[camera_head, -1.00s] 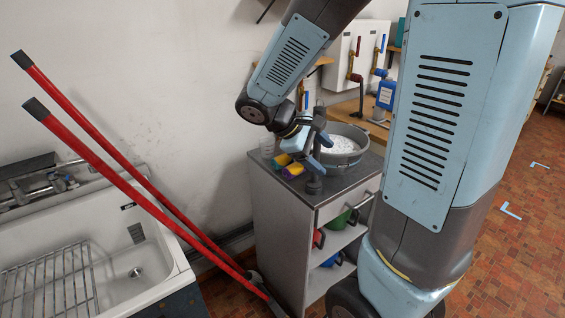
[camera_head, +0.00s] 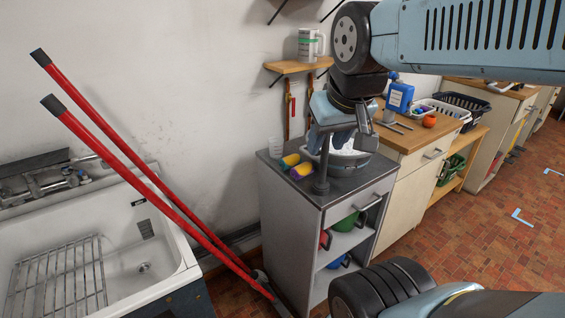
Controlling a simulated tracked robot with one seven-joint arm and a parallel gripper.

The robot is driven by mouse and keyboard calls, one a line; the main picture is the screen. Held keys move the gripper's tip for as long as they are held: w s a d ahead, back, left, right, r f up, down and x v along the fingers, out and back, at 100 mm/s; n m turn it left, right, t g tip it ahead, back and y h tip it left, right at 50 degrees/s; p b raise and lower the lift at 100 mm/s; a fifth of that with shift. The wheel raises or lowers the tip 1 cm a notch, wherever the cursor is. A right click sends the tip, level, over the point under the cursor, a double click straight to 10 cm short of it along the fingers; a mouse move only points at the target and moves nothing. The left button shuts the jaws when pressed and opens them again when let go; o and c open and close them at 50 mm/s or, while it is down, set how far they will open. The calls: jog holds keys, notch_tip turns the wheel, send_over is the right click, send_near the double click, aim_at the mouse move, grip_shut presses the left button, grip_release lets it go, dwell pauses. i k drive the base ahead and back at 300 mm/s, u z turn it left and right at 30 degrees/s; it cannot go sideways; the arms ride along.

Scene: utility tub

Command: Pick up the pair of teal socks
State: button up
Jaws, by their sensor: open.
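I cannot make out the teal socks in this view. I see nothing held between the fingers. Whether it touches the tub cannot be told.
A dark upright post (camera_head: 321,170) stands at the front of the cabinet (camera_head: 290,220). Red-handled tools (camera_head: 130,165) lean left, near the sink (camera_head: 180,252). A wooden counter (camera_head: 420,128) extends right.

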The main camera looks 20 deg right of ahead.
aim_at(291, 161)
jog(key=u, duration=0.7)
jog(key=k, duration=1)
jog(key=z, duration=0.7)
jog(key=i, duration=1.05)
jog(key=u, duration=0.05)
